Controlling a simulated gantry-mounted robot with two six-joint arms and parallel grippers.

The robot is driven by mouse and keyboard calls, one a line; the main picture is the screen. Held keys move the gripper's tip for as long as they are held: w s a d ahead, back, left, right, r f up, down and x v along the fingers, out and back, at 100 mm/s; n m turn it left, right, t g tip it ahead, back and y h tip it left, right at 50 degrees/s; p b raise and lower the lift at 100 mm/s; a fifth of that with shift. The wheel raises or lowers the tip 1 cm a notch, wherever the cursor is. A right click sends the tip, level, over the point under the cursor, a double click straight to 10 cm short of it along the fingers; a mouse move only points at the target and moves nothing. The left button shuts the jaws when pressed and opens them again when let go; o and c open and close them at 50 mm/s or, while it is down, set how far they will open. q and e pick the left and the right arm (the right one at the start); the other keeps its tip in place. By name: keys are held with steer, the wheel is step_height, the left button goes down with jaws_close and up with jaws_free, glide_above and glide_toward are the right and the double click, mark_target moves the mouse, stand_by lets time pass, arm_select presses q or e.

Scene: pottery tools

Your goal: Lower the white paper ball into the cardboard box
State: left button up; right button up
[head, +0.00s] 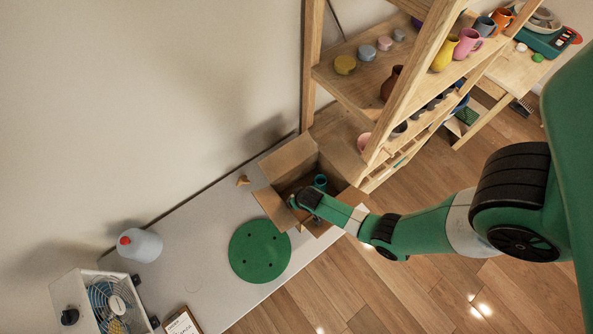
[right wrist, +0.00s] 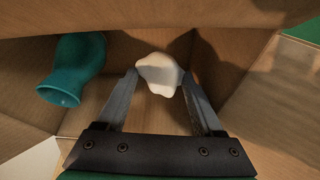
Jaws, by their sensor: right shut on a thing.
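The white paper ball (right wrist: 158,74) is a small, lumpy piece between the fingertips of my right gripper (right wrist: 162,85), which is shut on it. The open cardboard box (head: 291,158) stands on the grey table, flaps spread. In the head view my right gripper (head: 294,202) reaches in over the box opening, and the ball is hidden there. The right wrist view shows the ball inside the box walls (right wrist: 128,46); whether it touches the bottom I cannot tell. My left gripper is in neither view.
A teal vase (right wrist: 75,66) lies in the box, left of the ball; it also shows in the head view (head: 320,181). A green disc (head: 259,250) lies beside the box. A wooden shelf (head: 345,104) with pottery stands close behind the box. A jug (head: 143,246) stands farther left.

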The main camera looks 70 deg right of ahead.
steer(key=shift+f+b, duration=0.6)
steer(key=shift+f, duration=0.05)
stand_by(0.3)
steer(key=o, duration=1.3)
steer(key=shift+r, duration=0.1)
steer(key=p+v, duration=1)
steer(key=v, duration=0.1)
steer(key=shift+s+a+r, duration=0.1)
steer(key=shift+s+r, duration=0.05)
steer(key=shift+r, duration=0.05)
